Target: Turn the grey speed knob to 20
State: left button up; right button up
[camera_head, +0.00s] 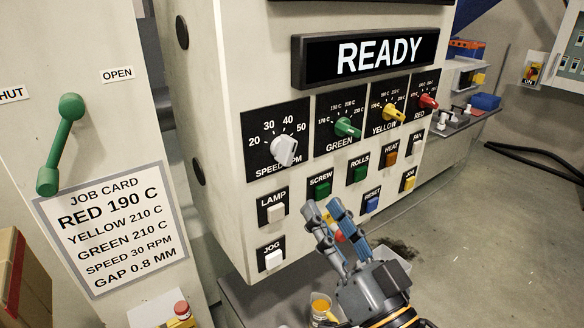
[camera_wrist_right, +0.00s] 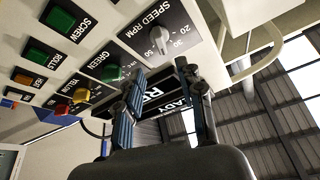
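The grey speed knob (camera_head: 284,151) sits on the black SPEED RPM dial plate (camera_head: 258,132), marked 20 to 50, on the cream panel. It also shows in the right wrist view (camera_wrist_right: 159,40), beyond the fingertips. Its grip bar is tilted; I cannot tell exactly which number it points to. My right gripper (camera_head: 323,207) is below and to the right of the knob, apart from it, in front of the lower buttons. Its fingers are spread and empty, as the right wrist view shows (camera_wrist_right: 160,70). My left gripper is not in view.
Green (camera_head: 346,128), yellow (camera_head: 391,113) and red (camera_head: 428,102) knobs stand right of the speed knob. Several push buttons, including LAMP (camera_head: 278,210) and SCREW (camera_head: 321,190), are below. A green lever (camera_head: 60,145) and a job card (camera_head: 112,228) are at left.

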aim_at(291, 157)
jog(key=p+x, duration=0.3)
jog(key=x, duration=0.7)
jog(key=shift+a+r, duration=0.1)
jog(key=shift+r, duration=0.05)
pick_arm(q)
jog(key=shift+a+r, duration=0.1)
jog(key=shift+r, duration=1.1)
pick_arm(e)
jog(key=shift+x, duration=0.85)
jog(key=shift+c, duration=0.2)
grip_shut()
